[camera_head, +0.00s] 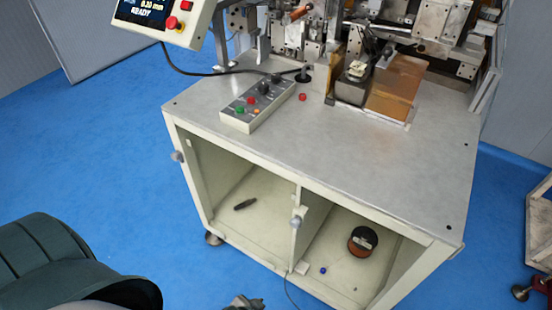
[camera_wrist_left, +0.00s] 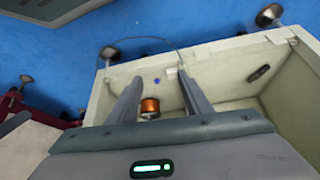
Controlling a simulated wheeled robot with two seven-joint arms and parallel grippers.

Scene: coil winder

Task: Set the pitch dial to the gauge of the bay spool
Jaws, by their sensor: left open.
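The bay spool (camera_head: 362,241) is black-flanged with copper-coloured winding and sits on the floor of the cabinet's right bay. It also shows in the left wrist view (camera_wrist_left: 150,107), between my left fingers in the picture. My left gripper (camera_wrist_left: 160,75) is open and empty. The control box (camera_head: 258,103) on the cabinet top has black knobs (camera_head: 264,87), with green and red buttons. I cannot tell which knob is the pitch dial, and its marks are too small to read. Any gauge label on the spool is unreadable. My right gripper is not in view.
A tilted display (camera_head: 145,13) seems to read 0.30 mm and READY, beside a red stop button (camera_head: 171,23). A dark tool (camera_head: 245,204) lies in the left bay. A blue ball (camera_head: 323,270) lies near the spool. The cabinet top's front (camera_head: 330,155) is clear.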

